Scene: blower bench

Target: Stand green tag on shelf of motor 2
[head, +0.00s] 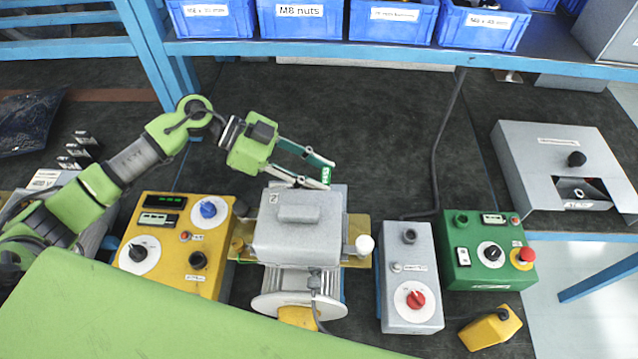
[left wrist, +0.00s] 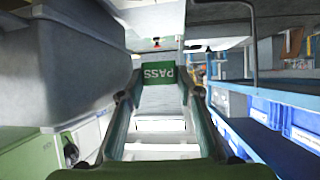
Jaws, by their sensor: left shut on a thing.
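My left gripper (head: 315,173) is shut on the green tag (head: 326,175), which shows as a small green plate with white lettering at the fingertips. I cannot tell which part is the shelf. My right gripper is in neither view.
A yellow control box (head: 178,262) stands left of the motor. A grey box with a red knob (head: 410,280) and a green control box (head: 488,250) stand to its right. Blue bins (head: 298,20) line the rear shelf. The dark bench behind the motor is mostly clear.

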